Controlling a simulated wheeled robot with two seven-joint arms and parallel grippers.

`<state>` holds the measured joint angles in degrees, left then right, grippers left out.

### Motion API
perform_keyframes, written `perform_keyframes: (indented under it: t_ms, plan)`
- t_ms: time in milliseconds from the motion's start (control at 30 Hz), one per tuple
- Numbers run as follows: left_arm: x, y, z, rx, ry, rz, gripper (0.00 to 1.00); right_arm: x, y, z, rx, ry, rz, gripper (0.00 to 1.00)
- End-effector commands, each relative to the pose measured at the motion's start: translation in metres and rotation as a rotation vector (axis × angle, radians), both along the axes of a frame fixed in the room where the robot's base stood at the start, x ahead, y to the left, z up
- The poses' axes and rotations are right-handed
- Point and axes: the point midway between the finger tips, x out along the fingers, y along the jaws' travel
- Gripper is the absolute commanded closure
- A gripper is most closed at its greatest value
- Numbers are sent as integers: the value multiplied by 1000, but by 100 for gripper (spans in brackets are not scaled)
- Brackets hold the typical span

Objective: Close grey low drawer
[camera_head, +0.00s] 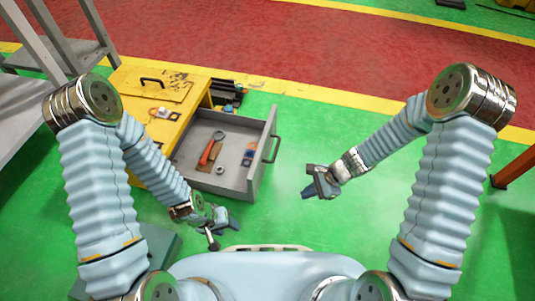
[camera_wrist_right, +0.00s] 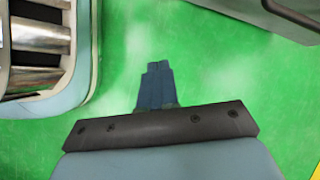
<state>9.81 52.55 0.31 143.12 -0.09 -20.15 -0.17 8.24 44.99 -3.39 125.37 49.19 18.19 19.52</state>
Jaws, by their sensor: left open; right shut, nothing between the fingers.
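The grey low drawer (camera_head: 237,176) stands pulled out of the yellow cabinet (camera_head: 165,135) in the head view. Its dark handle (camera_head: 272,148) is on its right-hand front panel. An orange-red tool, a small ring and other small parts lie inside. My right gripper (camera_head: 308,193) is shut and empty, to the right of the drawer front and apart from it. In the right wrist view its fingers (camera_wrist_right: 157,72) are together over green floor, and part of the grey drawer and handle (camera_wrist_right: 292,14) shows at the top right. My left gripper (camera_head: 222,228) is open, below and left of the drawer, touching nothing visible.
A grey shelf rack (camera_head: 60,50) stands at the left. The cabinet top holds a few small items. Open green floor (camera_head: 330,130) lies right of the drawer. An orange-brown leg (camera_head: 510,165) stands at the far right.

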Motion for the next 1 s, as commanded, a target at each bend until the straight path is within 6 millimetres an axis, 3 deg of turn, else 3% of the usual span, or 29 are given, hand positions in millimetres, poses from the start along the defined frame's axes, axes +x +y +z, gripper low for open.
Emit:
perform_keyframes:
  t_ms: [33,100,200,267,467,833,1000]
  plan:
    - [0,0,11,1,-1,0,52,23,5,27,71,26,-124,100]
    - [0,1,14,2,-1,0,52,49,11,53,170,59,-268,100]
    - [0,1,17,3,-1,1,52,73,15,76,267,81,-386,100]
    - [0,1,16,3,-1,2,52,79,18,81,296,89,-416,100]
    - [0,1,8,2,0,0,52,85,36,64,305,93,-422,100]
    - [-1,-1,-9,-3,3,-2,52,99,92,11,302,94,-420,100]
    - [-1,-1,-8,-4,4,-3,52,106,116,15,302,90,-418,100]
